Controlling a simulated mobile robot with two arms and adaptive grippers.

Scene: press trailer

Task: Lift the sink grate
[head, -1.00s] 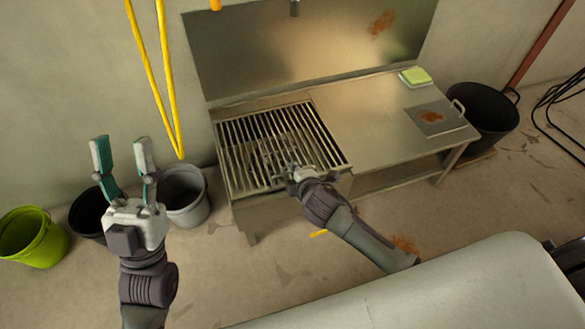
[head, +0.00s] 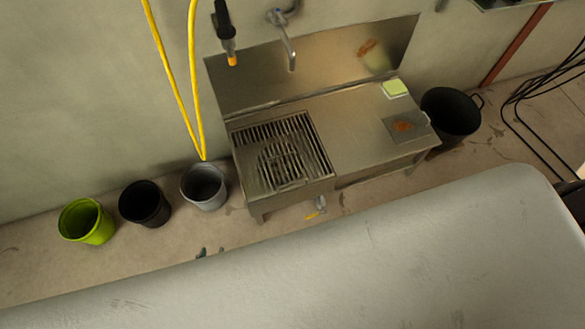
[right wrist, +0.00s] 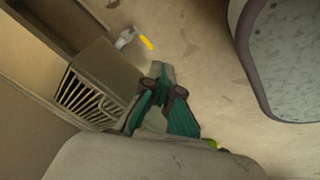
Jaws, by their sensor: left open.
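The sink grate (head: 312,142), a rack of dark parallel bars, lies over the basin at the left of the steel sink (head: 350,130) in the head view. It also shows at the left of the right wrist view (right wrist: 85,100). Only the fingertips of my left gripper (head: 209,252) show above my pale body edge, apart and empty, low and left of the sink. My right gripper (right wrist: 158,105) shows with teal fingers in the right wrist view, to the right of the grate and apart from it in the picture. Its opening is unclear.
Green (head: 87,222), black (head: 145,204) and grey (head: 204,187) buckets stand left of the sink. A black tub (head: 452,112) stands at its right. A yellow hose (head: 170,70) hangs on the wall. A sponge (head: 395,88) lies on the counter. Floor before the sink is clear.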

